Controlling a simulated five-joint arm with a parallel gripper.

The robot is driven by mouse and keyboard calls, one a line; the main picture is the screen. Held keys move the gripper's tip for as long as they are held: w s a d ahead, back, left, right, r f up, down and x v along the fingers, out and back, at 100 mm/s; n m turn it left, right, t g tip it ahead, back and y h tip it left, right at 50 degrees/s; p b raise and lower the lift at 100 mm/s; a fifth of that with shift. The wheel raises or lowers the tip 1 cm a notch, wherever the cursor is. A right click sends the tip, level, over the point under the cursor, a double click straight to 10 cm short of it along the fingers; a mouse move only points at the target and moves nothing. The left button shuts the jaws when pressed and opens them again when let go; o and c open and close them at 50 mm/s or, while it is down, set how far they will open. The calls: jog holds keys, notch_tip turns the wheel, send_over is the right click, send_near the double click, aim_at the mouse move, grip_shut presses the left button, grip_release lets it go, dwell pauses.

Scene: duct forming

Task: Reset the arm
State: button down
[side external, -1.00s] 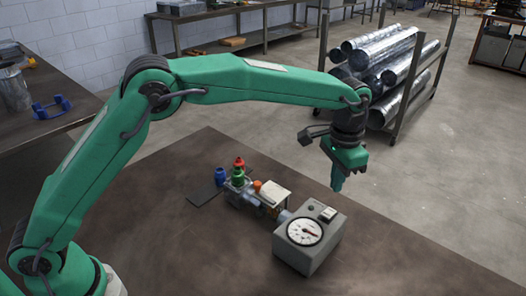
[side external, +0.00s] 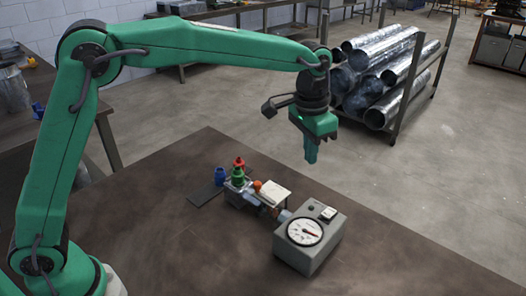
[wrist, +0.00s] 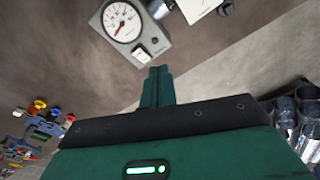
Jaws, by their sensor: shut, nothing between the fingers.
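My gripper (side external: 311,152) is green, points down and is shut with nothing in it. It hangs in the air above the far part of the brown table, clear of everything on it. In the wrist view my gripper's fingers (wrist: 157,75) are together. A grey gauge box (side external: 309,237) with a round white dial stands on the table below and in front of the gripper. The gauge box also shows at the top of the wrist view (wrist: 150,48).
A rack of shiny ducts (side external: 385,75) stands behind. The table's right front is bare.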

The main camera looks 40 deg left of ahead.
jog(key=s+a+r+n+t, duration=0.1)
jog(key=s+a+r, duration=0.45)
jog(key=a, duration=0.25)
jog(key=s+a+f+n+t, duration=0.1)
jog(key=s+a+n, duration=0.1)
jog(key=s+a, duration=0.4)
jog(key=s+a+f+n+t, duration=0.1)
jog(key=s+a, duration=0.5)
jog(key=s, duration=0.9)
jog(key=shift+a+f+n+t, duration=0.2)
jog(key=shift+f+n+t, duration=0.25)
jog(key=shift+t, duration=0.35)
